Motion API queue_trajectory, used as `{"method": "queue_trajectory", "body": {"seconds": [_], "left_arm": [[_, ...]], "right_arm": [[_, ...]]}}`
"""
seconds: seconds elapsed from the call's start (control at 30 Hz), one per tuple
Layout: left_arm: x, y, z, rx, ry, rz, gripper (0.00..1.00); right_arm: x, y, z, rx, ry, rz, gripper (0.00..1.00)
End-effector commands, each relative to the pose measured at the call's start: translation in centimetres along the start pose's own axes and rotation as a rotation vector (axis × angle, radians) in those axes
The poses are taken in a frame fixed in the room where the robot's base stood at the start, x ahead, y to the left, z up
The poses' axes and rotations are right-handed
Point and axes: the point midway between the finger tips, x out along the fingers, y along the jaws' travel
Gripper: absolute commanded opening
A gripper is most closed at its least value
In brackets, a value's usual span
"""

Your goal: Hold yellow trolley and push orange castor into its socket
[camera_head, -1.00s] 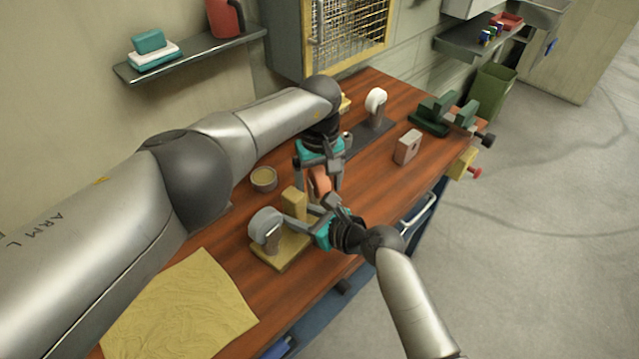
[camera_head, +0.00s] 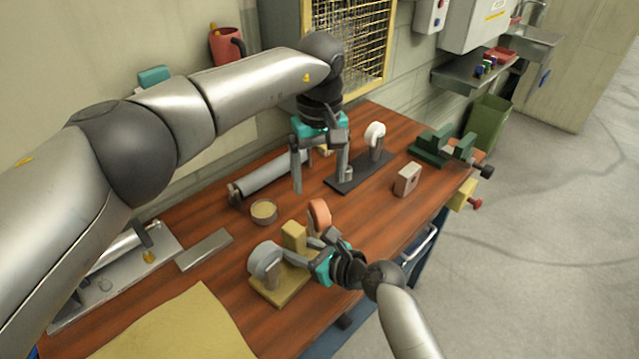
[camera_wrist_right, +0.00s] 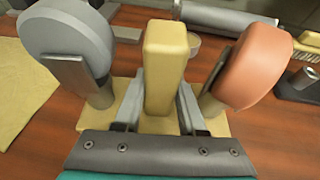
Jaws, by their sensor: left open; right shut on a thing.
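The yellow trolley (camera_head: 283,294) stands on the bench with an upright yellow block (camera_head: 294,236) in its middle. A grey castor (camera_head: 264,257) stands at its left end. The orange castor (camera_head: 319,213) stands at its right end, and shows in the right wrist view (camera_wrist_right: 256,66) with its holder leaning outward over the base. I cannot tell how deep its stem sits in the socket. My right gripper (camera_head: 306,252) is shut on the yellow block, one finger on each side in the wrist view. My left gripper (camera_head: 320,184) is open and empty, above and behind the orange castor, apart from it.
A small round tin (camera_head: 263,212) is behind the trolley. A dark plate with a white wheel on a stand (camera_head: 375,135), a beige block (camera_head: 407,179) and a green vice (camera_head: 440,148) are farther right. A yellow cloth (camera_head: 170,330) lies front left. Bench between trolley and beige block is clear.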

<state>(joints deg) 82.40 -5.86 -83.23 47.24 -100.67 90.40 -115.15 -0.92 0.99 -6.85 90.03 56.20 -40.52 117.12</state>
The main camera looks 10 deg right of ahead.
Motion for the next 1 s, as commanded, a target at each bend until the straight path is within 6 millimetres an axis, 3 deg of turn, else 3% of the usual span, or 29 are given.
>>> {"method": "queue_trajectory", "body": {"seconds": [0.2,0.23,0.5,0.83,1.0], "left_arm": [[0.0,0.0,0.0,0.0,0.0,0.0,0.87],[0.0,0.0,0.0,0.0,0.0,0.0,0.87],[0.0,0.0,0.0,0.0,0.0,0.0,0.87],[0.0,0.0,0.0,0.001,0.0,0.001,0.87],[0.0,0.0,0.0,0.001,0.0,0.0,0.87]], "right_arm": [[0.0,0.0,-0.1,0.0,0.002,0.0,0.0],[0.0,0.0,-0.1,0.0,0.002,0.0,0.42],[0.0,0.0,-0.1,0.0,0.001,0.0,0.72],[-0.2,-0.1,0.0,0.0,0.0,-0.001,0.75],[-1.6,-0.1,-0.1,-0.001,0.001,-0.002,0.75]]}}
